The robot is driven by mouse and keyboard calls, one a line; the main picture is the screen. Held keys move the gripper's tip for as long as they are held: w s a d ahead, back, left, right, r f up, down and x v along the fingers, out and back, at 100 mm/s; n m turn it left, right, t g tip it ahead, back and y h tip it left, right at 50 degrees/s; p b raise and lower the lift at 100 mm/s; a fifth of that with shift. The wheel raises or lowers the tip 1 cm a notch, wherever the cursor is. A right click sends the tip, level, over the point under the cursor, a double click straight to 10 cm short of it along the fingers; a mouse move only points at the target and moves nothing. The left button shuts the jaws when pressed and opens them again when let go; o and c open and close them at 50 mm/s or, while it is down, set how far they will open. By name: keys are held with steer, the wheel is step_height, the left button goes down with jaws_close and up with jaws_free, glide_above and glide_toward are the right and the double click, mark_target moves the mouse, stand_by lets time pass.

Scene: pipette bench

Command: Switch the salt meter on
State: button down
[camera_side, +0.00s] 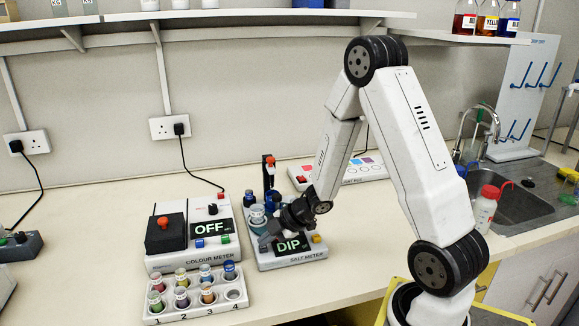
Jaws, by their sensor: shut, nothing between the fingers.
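The salt meter (300,257) is a grey box on the bench, right of the colour meter. Its dark screen (291,244) is lit and reads DIP in green. An orange-yellow button (316,238) sits at its right. A small clear cup (257,213) stands at its back left, by a dark upright post with a red top (270,161).
The colour meter (190,233) reads OFF, close on the left. A rack of coloured vials (197,293) stands in front of it. A white panel with coloured squares (350,171) lies behind my arm. A sink (512,205) and wash bottle (482,212) are at right.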

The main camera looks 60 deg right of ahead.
mark_target(266, 246)
steer(key=shift+r, duration=0.85)
steer(key=shift+r, duration=0.1)
steer(key=shift+r, duration=2.95)
steer(key=s+a+f+m+g+h, duration=0.1)
steer(key=s+a+m+g+h, duration=0.3)
steer(key=s+a+m, duration=0.5)
steer(key=s+m+g, duration=0.1)
steer(key=s+m, duration=0.1)
steer(key=m, duration=0.3)
steer(key=shift+a+f+g, duration=0.25)
steer(key=shift+a+g, duration=0.05)
steer(key=shift+a, duration=0.05)
